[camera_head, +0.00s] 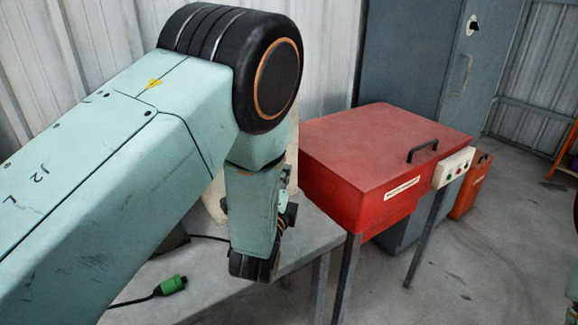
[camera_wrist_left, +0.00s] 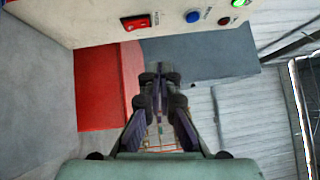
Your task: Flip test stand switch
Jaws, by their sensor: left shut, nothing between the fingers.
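In the left wrist view a pale panel, the test stand (camera_wrist_left: 85,20), fills the upper left. It carries a red rocker switch (camera_wrist_left: 135,22), a blue button (camera_wrist_left: 193,17), a dark red button (camera_wrist_left: 224,20) and a lit green lamp (camera_wrist_left: 238,4). My left gripper (camera_wrist_left: 160,72) is shut and empty. Its fingertips appear below the switch and apart from it. In the head view the test stand (camera_head: 293,150) is mostly hidden behind my left arm, and its switch cannot be made out. My right gripper is out of view.
A red box (camera_head: 385,155) with a black handle and a small button panel (camera_head: 454,167) stands on legs to the right. A green plug (camera_head: 171,285) on a black cable lies on the grey table (camera_head: 205,285). A grey cabinet (camera_head: 420,60) and an orange bin (camera_head: 468,188) stand behind.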

